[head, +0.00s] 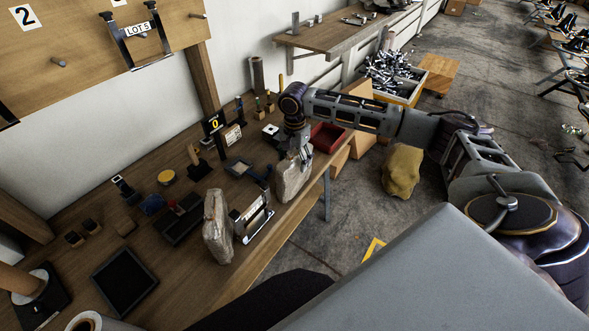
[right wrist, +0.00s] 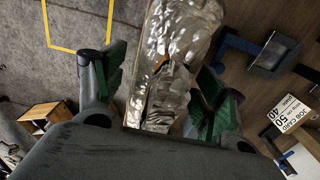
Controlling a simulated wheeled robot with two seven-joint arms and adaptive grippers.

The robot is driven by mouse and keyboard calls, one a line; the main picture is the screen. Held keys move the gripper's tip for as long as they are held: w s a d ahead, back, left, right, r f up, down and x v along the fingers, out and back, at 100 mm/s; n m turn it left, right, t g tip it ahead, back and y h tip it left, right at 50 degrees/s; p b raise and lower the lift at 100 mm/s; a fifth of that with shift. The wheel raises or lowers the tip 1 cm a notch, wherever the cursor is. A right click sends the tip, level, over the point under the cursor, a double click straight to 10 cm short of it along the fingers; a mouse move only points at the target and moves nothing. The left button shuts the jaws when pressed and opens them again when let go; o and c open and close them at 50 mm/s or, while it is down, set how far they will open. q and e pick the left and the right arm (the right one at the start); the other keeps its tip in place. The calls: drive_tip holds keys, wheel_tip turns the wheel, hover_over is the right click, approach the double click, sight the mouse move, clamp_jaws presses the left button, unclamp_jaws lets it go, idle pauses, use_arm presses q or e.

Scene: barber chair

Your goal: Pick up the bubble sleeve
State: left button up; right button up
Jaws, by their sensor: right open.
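The bubble sleeve (head: 290,181) is a pale, crinkled, translucent wrap standing near the front edge of the wooden bench. My right gripper (head: 304,157) is at its top, reaching down from above. In the right wrist view the sleeve (right wrist: 180,45) lies between the two green-padded fingers of my open right gripper (right wrist: 163,85). Gaps show beside the fingers, though I cannot tell whether either one touches it. A second similar wrapped piece (head: 217,230) stands further left on the bench. My left gripper is not in view.
A metal-framed holder (head: 251,215) stands between the two wrapped pieces. A blue-black device (head: 243,168) is close behind the sleeve. A red bin (head: 327,136) sits to the right, and a black tray (head: 124,277) to the left. Open floor lies beyond the bench edge.

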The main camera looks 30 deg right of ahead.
drive_tip(key=shift+c, duration=0.3)
drive_tip(key=c, duration=0.9)
drive_tip(key=shift+r, duration=0.1)
wheel_tip(320, 180, up, 18)
drive_tip(key=shift+f, duration=0.1)
idle(0.4)
idle(0.4)
